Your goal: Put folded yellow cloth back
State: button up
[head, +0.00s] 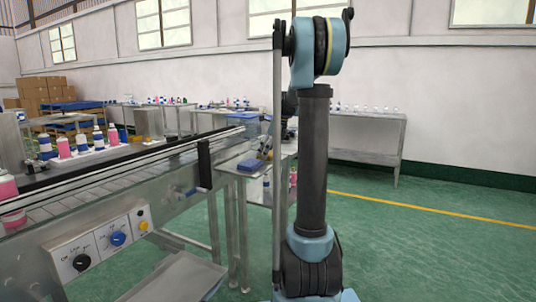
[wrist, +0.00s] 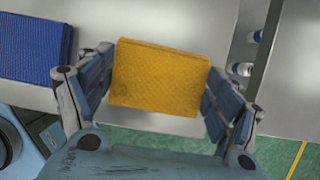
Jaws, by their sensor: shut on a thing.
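The folded yellow cloth (wrist: 160,78) is between the two fingers of my gripper (wrist: 158,88) in the wrist view. The fingers are shut on its left and right sides. A grey metal surface shows behind and below the cloth; I cannot tell whether the cloth touches it. In the head view my arm hides most of the gripper area, and the cloth is not clearly seen there.
A folded blue cloth (wrist: 35,50) lies on the metal table (wrist: 210,15) left of my gripper; it also shows in the head view (head: 250,165). Bottles (wrist: 240,69) stand at the right. A conveyor (head: 120,165) with several bottles runs at left. Green floor is open at right.

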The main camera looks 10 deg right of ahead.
jog(key=o, duration=1)
jog(key=shift+o, duration=0.2)
jog(key=shift+s, duration=0.1)
jog(key=v, duration=1.2)
jog(key=s+a+f+n+h, duration=0.15)
jog(key=s+f+n, duration=0.4)
jog(key=s, duration=0.55)
jog(key=s+a+f+n, duration=0.35)
jog(key=s+n, duration=0.25)
jog(key=s, duration=0.4)
jog(key=s+d+f+n+h, duration=0.1)
jog(key=s+f+n+h, duration=0.1)
jog(key=s+f+n, duration=1.2)
jog(key=s+f, duration=0.5)
jog(key=s, duration=0.1)
